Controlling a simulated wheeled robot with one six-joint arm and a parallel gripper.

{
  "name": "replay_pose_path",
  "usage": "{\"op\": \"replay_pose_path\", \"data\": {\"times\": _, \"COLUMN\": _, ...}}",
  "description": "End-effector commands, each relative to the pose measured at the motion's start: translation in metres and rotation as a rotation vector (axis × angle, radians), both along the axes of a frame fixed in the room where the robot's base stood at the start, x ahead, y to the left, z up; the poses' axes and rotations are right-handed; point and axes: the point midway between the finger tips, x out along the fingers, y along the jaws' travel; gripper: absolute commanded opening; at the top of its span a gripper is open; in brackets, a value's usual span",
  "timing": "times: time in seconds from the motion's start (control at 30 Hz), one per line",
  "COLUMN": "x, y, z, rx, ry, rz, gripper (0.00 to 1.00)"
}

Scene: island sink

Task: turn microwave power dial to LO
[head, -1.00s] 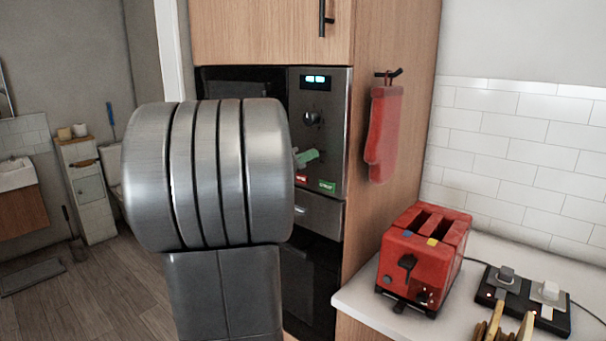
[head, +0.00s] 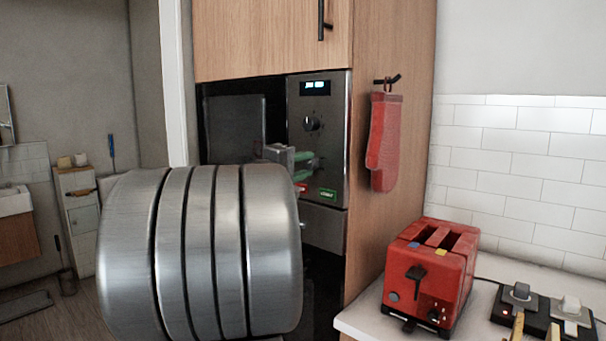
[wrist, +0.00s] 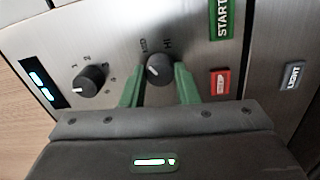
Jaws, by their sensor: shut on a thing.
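The microwave's power dial (wrist: 160,68) is a round black knob with a white mark, on the steel panel (head: 335,150). The labels MED and HI show above it in the wrist view; no LO label is visible there. The white mark points toward the lower left of that picture. My gripper's green fingers (wrist: 160,88) are on either side of this dial and shut on it. In the head view my gripper (head: 303,165) is at the panel below the upper knob, and its fingers hide the power dial.
A numbered knob (wrist: 90,80) sits beside the power dial, next to the lit display (wrist: 42,88). Green START (wrist: 220,18), red STOP (wrist: 220,82) and grey LIGHT (wrist: 293,75) buttons are on the other side. A red mitt (head: 383,145) hangs right; a red toaster (head: 455,270) stands on the counter.

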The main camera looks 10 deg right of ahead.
Motion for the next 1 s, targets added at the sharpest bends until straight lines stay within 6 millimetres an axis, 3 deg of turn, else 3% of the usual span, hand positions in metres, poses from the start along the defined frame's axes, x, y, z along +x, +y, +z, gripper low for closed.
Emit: {"op": "replay_pose_path", "data": {"times": 1.0, "x": -0.0006, "y": -0.0007, "z": 0.0011, "rx": -0.547, "ry": 0.703, "rz": 0.0, "gripper": 0.05}}
